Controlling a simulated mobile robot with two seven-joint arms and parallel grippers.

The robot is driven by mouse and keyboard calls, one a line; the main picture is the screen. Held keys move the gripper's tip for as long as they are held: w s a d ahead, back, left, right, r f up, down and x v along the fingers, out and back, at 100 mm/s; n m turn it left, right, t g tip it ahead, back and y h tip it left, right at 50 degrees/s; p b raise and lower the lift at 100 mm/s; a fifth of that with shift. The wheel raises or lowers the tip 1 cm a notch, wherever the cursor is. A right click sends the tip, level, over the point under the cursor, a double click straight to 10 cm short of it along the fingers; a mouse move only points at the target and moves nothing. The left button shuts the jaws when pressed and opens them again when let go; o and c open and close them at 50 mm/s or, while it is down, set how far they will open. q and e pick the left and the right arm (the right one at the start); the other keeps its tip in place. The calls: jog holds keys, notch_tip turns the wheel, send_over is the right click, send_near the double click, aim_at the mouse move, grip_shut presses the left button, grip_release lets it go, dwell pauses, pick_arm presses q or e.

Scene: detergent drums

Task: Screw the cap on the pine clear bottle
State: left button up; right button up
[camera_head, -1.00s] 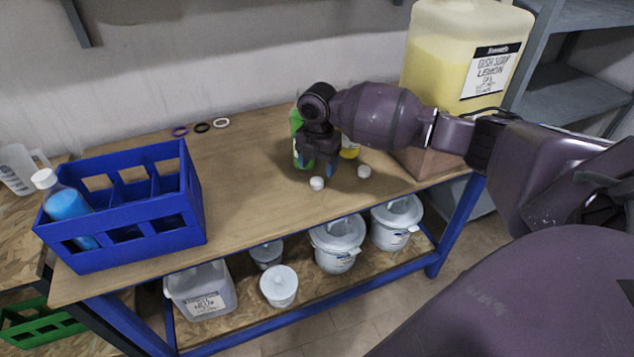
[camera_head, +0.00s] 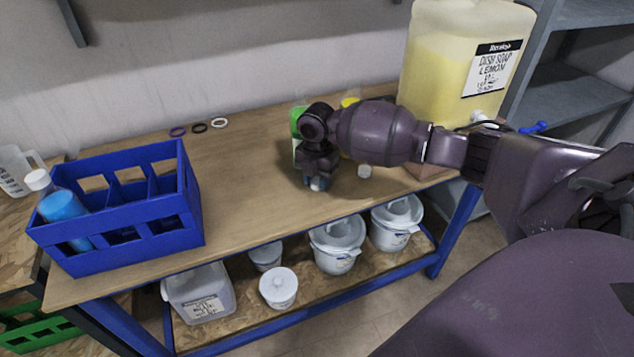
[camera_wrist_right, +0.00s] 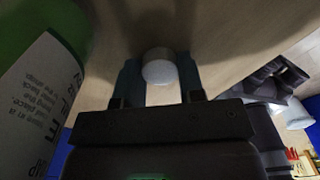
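A green bottle (camera_head: 296,120) with a white label stands behind and left of my right gripper, partly hidden by it. Its label text (camera_wrist_right: 50,105) is only partly readable in the right wrist view, so the product name cannot be told. My right gripper (camera_head: 317,184) points down at the table, its fingers on either side of a small white cap (camera_wrist_right: 158,70). The fingertips appear to touch the cap's sides, and the cap is at or just above the table. My left gripper is not in view.
A blue crate (camera_head: 125,225) holds a blue bottle (camera_head: 66,212) at the left. A yellow bottle (camera_head: 349,102) is mostly hidden behind my arm. A large soap canister (camera_head: 440,75) stands at the right. Three rings lie at the back; the table's middle is clear.

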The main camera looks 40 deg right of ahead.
aim_at(317, 180)
jog(key=shift+c, duration=1.1)
jog(key=shift+r, duration=0.55)
notch_tip(317, 180, up, 19)
jog(key=p, duration=0.3)
